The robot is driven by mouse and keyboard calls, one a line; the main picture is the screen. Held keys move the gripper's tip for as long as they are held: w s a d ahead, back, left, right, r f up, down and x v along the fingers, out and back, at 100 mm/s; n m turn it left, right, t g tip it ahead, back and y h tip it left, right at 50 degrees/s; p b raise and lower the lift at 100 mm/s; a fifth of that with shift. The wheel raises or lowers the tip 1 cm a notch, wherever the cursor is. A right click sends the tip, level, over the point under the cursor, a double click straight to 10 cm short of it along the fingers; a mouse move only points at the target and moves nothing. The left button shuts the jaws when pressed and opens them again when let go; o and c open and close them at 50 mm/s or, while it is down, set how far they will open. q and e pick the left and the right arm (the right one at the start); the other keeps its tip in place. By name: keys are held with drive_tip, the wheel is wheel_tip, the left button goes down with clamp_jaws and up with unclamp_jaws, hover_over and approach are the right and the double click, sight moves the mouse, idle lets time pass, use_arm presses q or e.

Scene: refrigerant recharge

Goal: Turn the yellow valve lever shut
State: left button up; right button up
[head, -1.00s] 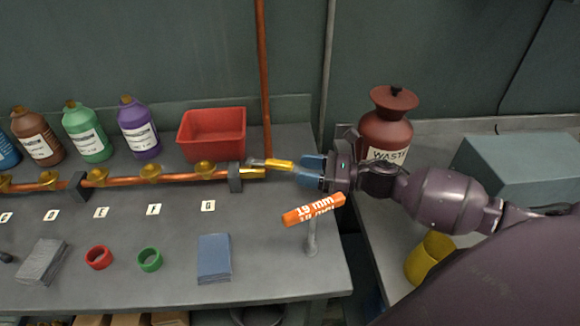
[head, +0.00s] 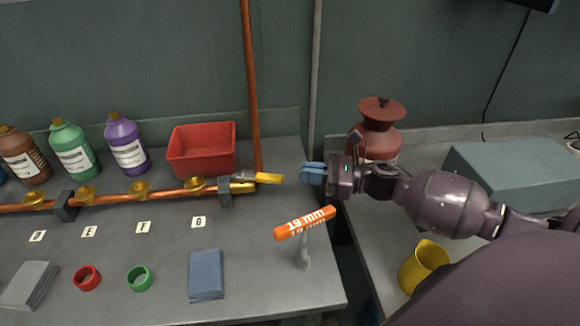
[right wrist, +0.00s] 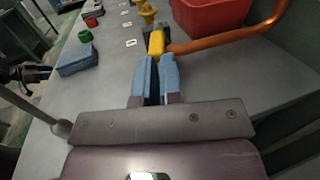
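The yellow valve lever (head: 268,178) sticks out to the right from the brass valve (head: 241,187) at the right end of the copper pipe. It lies roughly in line with the pipe. My right gripper (head: 304,173) has blue fingers pointing left at the lever's free end, with a clear gap between them and the lever. In the right wrist view the lever (right wrist: 156,43) shows just beyond the fingertips (right wrist: 158,60). A narrow dark gap shows between the fingers, and nothing is held. My left gripper is not in view.
A red bin (head: 202,150) stands behind the pipe, and a vertical copper pipe (head: 251,80) rises near the lever. An orange 19 mm bar (head: 305,222) tops a post in front of my gripper. A red-brown waste jar (head: 378,130) stands behind my right arm.

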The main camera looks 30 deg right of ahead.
sight(259, 177)
drive_tip(key=w+a+r+n+y, duration=0.1)
drive_tip(key=w+a+r, duration=0.1)
drive_tip(key=w+r, duration=0.1)
drive_tip(key=w+a+r+n+g+y, duration=0.1)
drive_tip(key=w+a+r+n, duration=0.1)
drive_tip(key=w+r, duration=0.1)
drive_tip(key=w+a+r+n+g, duration=0.1)
drive_tip(key=w+a+r+n, duration=0.1)
drive_tip(key=r, duration=0.3)
drive_tip(key=shift+w+a+y, duration=0.25)
drive_tip(key=shift+w+y, duration=0.15)
drive_tip(key=shift+w, duration=0.2)
clamp_jaws()
drive_tip(key=w+a+r+n+g+h+b, duration=0.1)
drive_tip(key=w+a+r+n+g+h, duration=0.2)
drive_tip(key=w+a+r+n+g, duration=0.65)
drive_tip(key=s+d+f+n+g+h, duration=0.1)
drive_tip(key=s+d+f+g+h, duration=0.15)
drive_tip(key=d+f+h, duration=0.4)
drive_tip(key=s+d+f+n+g+h, duration=0.1)
drive_tip(key=s+d+f+n+h, duration=0.2)
drive_tip(key=d, duration=0.7)
drive_tip(key=s+a+f, duration=0.2)
drive_tip(key=f, duration=0.3)
drive_tip(key=s+a+f+m+h+p, duration=0.1)
drive_tip(key=s+a+f, duration=0.2)
drive_tip(key=f, duration=0.2)
drive_tip(key=shift+s+a+f+p, duration=0.25)
drive_tip(key=shift+a+p, duration=0.05)
